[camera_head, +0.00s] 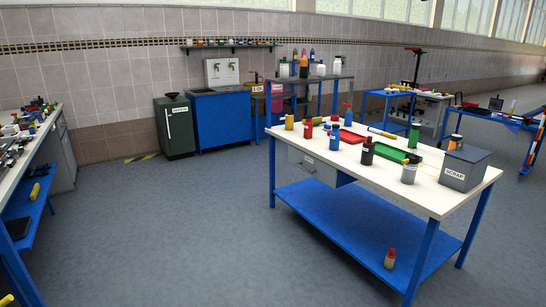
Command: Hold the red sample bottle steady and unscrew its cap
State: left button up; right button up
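A small red bottle (308,129) stands upright near the back left edge of the white-topped workbench (437,193). It looks most like the red sample bottle, but it is too small to make out its cap clearly. Neither of my grippers can be made out in the head view.
Near it stand a yellow container (289,122), a blue bottle (334,139) and a dark bottle (367,152). A red tray (345,136), green tray (397,154), grey can (409,171) and grey box (466,168) share the bench. Open floor (190,230) lies left of it.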

aim_at(308, 125)
jog(key=i, duration=2.75)
jog(key=j+u, duration=0.05)
jog(key=j, duration=0.05)
